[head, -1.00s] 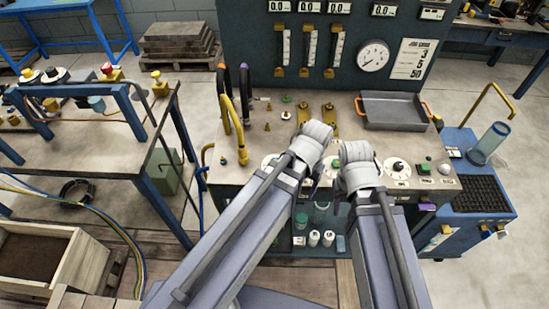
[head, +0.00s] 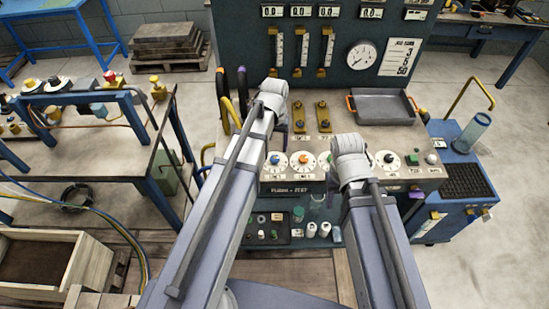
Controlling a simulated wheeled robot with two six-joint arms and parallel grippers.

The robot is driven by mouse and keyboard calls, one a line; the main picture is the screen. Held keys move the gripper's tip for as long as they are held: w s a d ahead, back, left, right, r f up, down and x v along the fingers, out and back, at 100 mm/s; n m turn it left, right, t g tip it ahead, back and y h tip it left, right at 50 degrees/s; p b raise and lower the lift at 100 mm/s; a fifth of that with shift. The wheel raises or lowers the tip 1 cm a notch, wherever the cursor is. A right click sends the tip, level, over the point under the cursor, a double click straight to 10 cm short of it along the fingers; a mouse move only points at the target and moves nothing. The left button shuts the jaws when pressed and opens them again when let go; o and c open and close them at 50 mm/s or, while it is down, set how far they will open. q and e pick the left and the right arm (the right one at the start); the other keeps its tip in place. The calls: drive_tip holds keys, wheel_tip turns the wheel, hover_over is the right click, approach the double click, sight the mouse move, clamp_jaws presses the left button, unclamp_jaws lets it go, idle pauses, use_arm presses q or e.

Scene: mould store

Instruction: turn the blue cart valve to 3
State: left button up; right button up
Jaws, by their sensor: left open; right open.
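A row of dials with coloured knobs lies along the front of the bench. A white dial with a blue knob (head: 275,159) is at the left end, and its pointer and numbers are too small to read. Beside it is a dial with an orange-red knob (head: 302,160). A green-knobbed dial (head: 324,160) is partly behind my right gripper. My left gripper (head: 284,122) is over the bench, beyond the blue-knobbed dial and apart from it, its fingers mostly hidden by its wrist. My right gripper (head: 331,182) is at the front edge, fingers largely hidden. Both are open.
A black-knobbed dial (head: 388,159) sits further right. A grey tray (head: 383,108) lies behind it. Hooked hoses (head: 222,95) stand at the bench's left. A blue cart (head: 460,190) stands at the right.

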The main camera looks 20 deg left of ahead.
sight(275, 158)
use_arm(q)
wheel_tip(275, 158, down, 6)
drive_tip(key=b, duration=0.5)
drive_tip(key=shift+r, duration=0.15)
clamp_jaws()
